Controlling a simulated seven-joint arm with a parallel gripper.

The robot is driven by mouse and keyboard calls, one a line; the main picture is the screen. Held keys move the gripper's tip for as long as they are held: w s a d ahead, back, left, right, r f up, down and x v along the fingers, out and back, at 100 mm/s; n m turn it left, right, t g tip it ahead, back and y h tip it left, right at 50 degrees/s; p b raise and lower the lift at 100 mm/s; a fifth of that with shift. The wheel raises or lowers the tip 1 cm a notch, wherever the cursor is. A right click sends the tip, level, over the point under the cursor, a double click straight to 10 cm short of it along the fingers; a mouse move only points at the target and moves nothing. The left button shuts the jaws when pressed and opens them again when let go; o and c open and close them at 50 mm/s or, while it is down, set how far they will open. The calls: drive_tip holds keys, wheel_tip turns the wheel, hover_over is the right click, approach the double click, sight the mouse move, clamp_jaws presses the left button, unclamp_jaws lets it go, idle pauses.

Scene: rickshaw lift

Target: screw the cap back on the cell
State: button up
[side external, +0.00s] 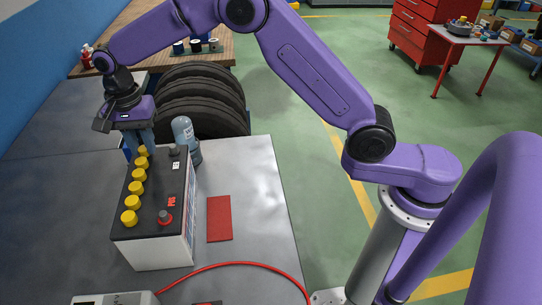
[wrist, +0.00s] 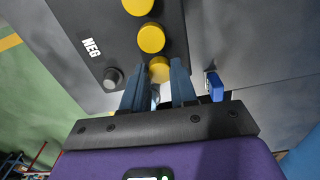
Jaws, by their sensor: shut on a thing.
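The black-topped battery (side external: 155,195) stands on the metal bench with a row of yellow caps along its left side. My gripper (side external: 142,146) points down at the far end of this row. In the wrist view, my gripper (wrist: 159,70) is shut on the end yellow cap (wrist: 160,70), one finger on each side. The cap's underside and the cell opening are hidden, so I cannot tell how far down it sits. The neighbouring yellow cap (wrist: 151,38) is apart from the fingers.
A grey-blue bottle (side external: 184,132) stands right of the battery's far end. A blue object (wrist: 215,86) lies beside the battery. A red pad (side external: 219,218) and red cable (side external: 240,264) lie on the bench.

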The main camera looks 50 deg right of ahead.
drive_tip(key=m, duration=0.5)
drive_tip(key=shift+m, duration=0.3)
drive_tip(key=o, duration=0.5)
drive_tip(key=n, duration=0.6)
drive_tip(key=shift+n, duration=0.4)
drive_tip(key=n, duration=0.6)
drive_tip(key=c, duration=0.5)
